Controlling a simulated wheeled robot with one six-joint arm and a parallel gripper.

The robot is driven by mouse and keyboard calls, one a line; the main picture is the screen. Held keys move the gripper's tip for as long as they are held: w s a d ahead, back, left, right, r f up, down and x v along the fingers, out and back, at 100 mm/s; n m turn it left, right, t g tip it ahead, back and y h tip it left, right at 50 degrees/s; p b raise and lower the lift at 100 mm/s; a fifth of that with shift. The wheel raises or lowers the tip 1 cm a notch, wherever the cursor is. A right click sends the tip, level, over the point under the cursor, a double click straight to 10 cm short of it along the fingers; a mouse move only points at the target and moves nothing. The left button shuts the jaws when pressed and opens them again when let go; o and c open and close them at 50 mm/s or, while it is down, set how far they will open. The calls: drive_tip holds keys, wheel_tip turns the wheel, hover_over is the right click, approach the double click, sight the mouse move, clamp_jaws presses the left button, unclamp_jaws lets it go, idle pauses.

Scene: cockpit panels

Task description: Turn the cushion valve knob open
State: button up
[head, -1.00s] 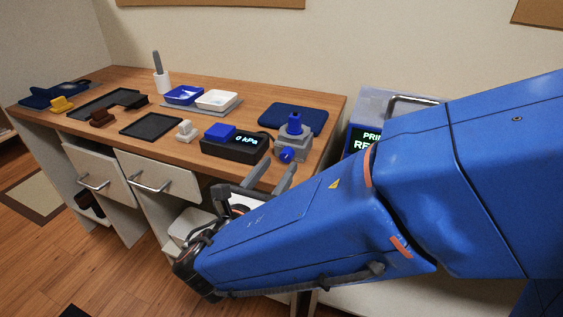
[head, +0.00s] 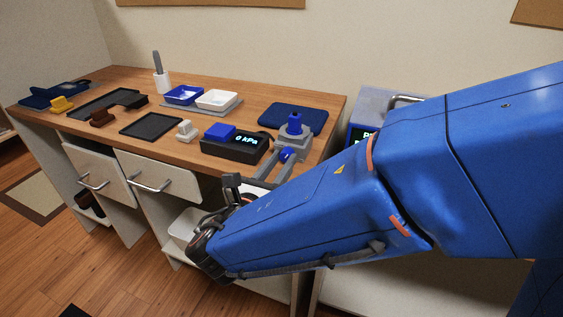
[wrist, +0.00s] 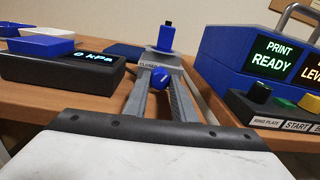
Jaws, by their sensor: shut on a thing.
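The cushion valve knob (head: 286,154) is a small blue knob on the front of a grey valve block (head: 293,137) with a blue top, at the front right of the desk. The knob also shows in the wrist view (wrist: 160,78), below a label reading "CLOSED" on the block (wrist: 165,60). My gripper (head: 284,158) has one finger on each side of the knob and is shut on it. In the wrist view my gripper (wrist: 160,82) reaches forward with the knob between its fingertips.
A black gauge box (head: 232,149) reading "0 kPa" stands just left of the valve. A blue print unit (wrist: 255,55) showing "PRINT READY" stands to the right, with a button panel (wrist: 270,110) in front. A dark blue pad (head: 292,117) lies behind.

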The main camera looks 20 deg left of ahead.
drive_tip(key=shift+m, duration=0.3)
drive_tip(key=shift+o, duration=0.2)
drive_tip(key=m, duration=0.4)
drive_tip(key=o, duration=1)
drive_tip(key=shift+o, duration=0.2)
drive_tip(key=s+a, duration=0.2)
drive_tip(key=s, duration=1.5)
drive_tip(key=shift+s+r, duration=0.15)
